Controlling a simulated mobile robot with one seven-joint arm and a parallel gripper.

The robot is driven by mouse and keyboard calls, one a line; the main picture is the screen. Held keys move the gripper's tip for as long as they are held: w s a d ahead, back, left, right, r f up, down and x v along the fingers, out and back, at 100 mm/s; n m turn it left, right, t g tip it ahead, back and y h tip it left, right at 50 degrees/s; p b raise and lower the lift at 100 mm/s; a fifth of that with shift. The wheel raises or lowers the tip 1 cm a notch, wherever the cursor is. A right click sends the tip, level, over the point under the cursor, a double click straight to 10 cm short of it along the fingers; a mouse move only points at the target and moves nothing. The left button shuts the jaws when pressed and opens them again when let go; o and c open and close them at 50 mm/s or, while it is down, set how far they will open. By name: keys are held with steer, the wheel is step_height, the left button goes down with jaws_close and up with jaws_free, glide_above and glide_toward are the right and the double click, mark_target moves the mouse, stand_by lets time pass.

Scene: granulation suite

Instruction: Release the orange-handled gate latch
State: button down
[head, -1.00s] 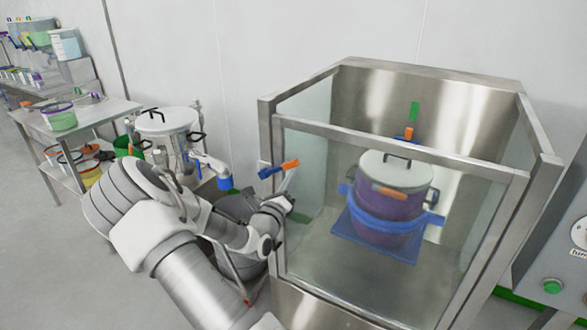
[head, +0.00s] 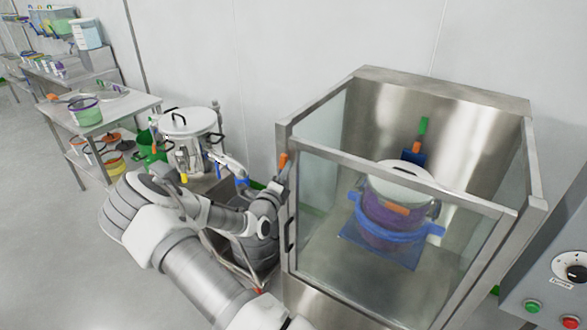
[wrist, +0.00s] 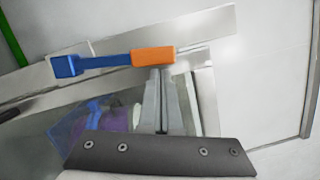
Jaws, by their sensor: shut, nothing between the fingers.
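The gate latch has an orange handle (head: 283,160) and shows at the left front post of the glass-walled enclosure (head: 400,177). In the wrist view its orange handle (wrist: 153,56) joins a blue arm (wrist: 100,62) ending in a blue block, lying across a metal frame bar. My gripper (wrist: 161,72) is shut and empty, its grey fingertips just below the orange handle. I cannot tell whether they touch it. In the head view my gripper (head: 279,181) is beside the post, just under the handle, and the latch's blue part is not clearly visible.
Inside the enclosure a purple vessel (head: 385,218) with a pale lid and blue band stands on a blue mat. A white-lidded pot (head: 188,122) stands behind my arm. A table (head: 120,112) with tubs is at left; a control panel (head: 560,280) is at right.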

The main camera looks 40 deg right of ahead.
steer(key=shift+w+a+r+p, duration=0.2)
steer(key=shift+w+a, duration=0.05)
steer(key=shift+w, duration=0.3)
steer(key=shift+w+a+r+p, duration=0.15)
steer(key=shift+w+a+p, duration=0.05)
steer(key=shift+w, duration=0.3)
steer(key=shift+w+r, duration=0.1)
